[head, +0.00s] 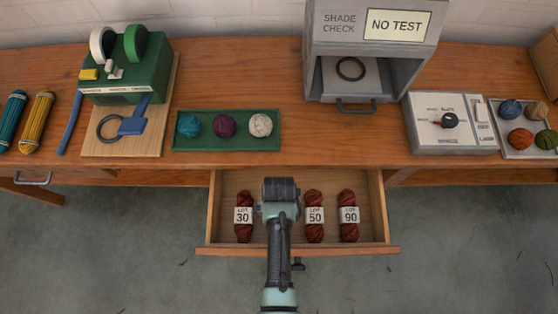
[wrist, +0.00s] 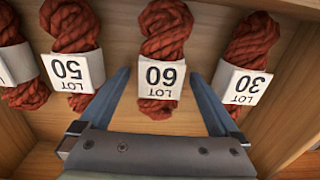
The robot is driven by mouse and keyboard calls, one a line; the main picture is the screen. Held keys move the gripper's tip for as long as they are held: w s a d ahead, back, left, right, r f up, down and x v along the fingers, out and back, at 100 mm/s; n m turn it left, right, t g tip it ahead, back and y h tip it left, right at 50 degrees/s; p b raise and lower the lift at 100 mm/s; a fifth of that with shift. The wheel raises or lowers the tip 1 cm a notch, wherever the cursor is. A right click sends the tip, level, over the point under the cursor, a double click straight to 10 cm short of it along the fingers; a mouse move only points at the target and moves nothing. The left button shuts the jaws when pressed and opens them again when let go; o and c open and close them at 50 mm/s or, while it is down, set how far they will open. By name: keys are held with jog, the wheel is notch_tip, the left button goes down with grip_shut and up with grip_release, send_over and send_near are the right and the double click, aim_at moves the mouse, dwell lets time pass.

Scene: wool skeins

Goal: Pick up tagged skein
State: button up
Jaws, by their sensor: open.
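Several rust-red skeins with white paper bands lie in an open wooden drawer (head: 225,227). In the head view they are lot 30 (head: 244,228), lot 50 (head: 314,226) and lot 90 (head: 348,226). My arm hides the skein between lots 30 and 50. In the wrist view that one is lot 60 (wrist: 165,40), with lot 50 (wrist: 72,35) to its left and lot 30 (wrist: 247,50) to its right. My gripper (wrist: 165,100) is open and empty. Its fingers stand on either side of the lot 60 band, apparently without touching it.
The drawer walls (wrist: 294,95) stand close beside the outer skeins. The table (head: 290,130) above holds a green winder (head: 125,75), a green tray of wool balls (head: 226,145), a grey shade-check booth (head: 333,55) reading NO TEST, and a dial box (head: 450,122).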

jog(key=shift+r, duration=0.1)
jog(key=c, duration=1.4)
